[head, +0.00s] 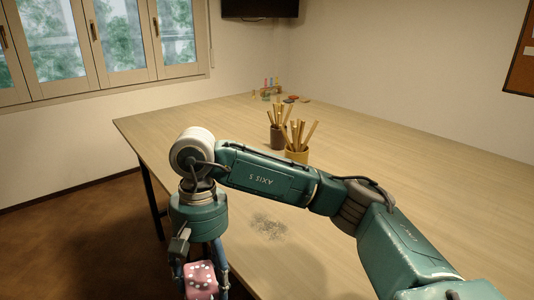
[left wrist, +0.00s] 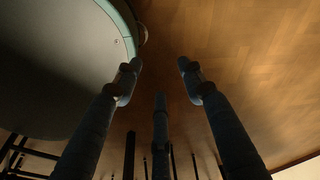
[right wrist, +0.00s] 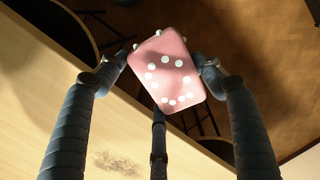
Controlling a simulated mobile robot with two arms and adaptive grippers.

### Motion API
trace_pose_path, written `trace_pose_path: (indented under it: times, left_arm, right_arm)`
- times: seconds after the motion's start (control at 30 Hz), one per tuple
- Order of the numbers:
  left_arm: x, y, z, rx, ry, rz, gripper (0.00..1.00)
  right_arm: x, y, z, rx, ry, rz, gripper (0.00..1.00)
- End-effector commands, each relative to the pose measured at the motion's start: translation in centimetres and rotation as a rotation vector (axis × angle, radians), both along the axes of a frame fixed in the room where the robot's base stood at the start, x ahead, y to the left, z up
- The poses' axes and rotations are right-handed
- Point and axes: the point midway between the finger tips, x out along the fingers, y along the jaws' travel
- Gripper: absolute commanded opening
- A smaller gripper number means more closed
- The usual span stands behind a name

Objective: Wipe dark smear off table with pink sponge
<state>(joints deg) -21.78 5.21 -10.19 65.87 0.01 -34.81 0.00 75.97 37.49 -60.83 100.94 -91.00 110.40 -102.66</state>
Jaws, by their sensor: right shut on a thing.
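A pink sponge with white dots (head: 200,280) is at the bottom of the head view, beside the table's near-left edge. My right gripper (right wrist: 166,64) is shut on the pink sponge (right wrist: 170,82), with fingers on both sides of it. The dark smear (head: 268,226) is a grey speckled patch on the wooden table (head: 390,160), right of the sponge. The smear also shows in the right wrist view (right wrist: 117,163), with the sponge apart from it. My left gripper (left wrist: 158,75) is open and empty over the floor; the head view does not show it.
Two cups of wooden sticks, a brown one (head: 276,136) and a yellow one (head: 297,155), stand on the table behind my right arm. Small coloured items (head: 271,88) sit at the far corner. Dark stools (right wrist: 75,30) stand below the table edge. Table around the smear is clear.

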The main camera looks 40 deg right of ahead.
Motion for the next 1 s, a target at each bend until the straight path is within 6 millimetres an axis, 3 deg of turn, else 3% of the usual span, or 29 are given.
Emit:
trace_pose_path:
  times: [0.03, 0.1, 0.3, 0.5, 0.73, 1.0]
  left_arm:
    - [-1.1, 0.2, 2.8, 0.001, 0.011, -0.001, 0.40]
    - [-2.6, 0.5, 4.0, 0.003, 0.020, -0.003, 0.40]
    - [-6.6, 1.3, 7.9, 0.007, 0.040, -0.009, 0.40]
    - [-9.7, 1.9, 10.6, 0.010, 0.055, -0.013, 0.40]
    - [-11.1, 2.2, 11.1, 0.011, 0.060, -0.015, 0.40]
    - [-11.1, 2.2, 9.6, 0.012, 0.060, -0.015, 0.40]
  right_arm:
    - [0.7, -1.6, 3.0, -0.009, -0.002, -0.037, 0.46]
    - [1.6, -3.8, 4.5, -0.019, -0.012, -0.083, 0.46]
    - [3.4, -10.4, 8.5, -0.055, -0.040, -0.206, 0.46]
    - [4.0, -15.8, 10.9, -0.081, -0.058, -0.290, 0.46]
    - [4.1, -18.0, 11.3, -0.091, -0.067, -0.321, 0.46]
    - [4.1, -18.1, 9.0, -0.091, -0.068, -0.321, 0.46]
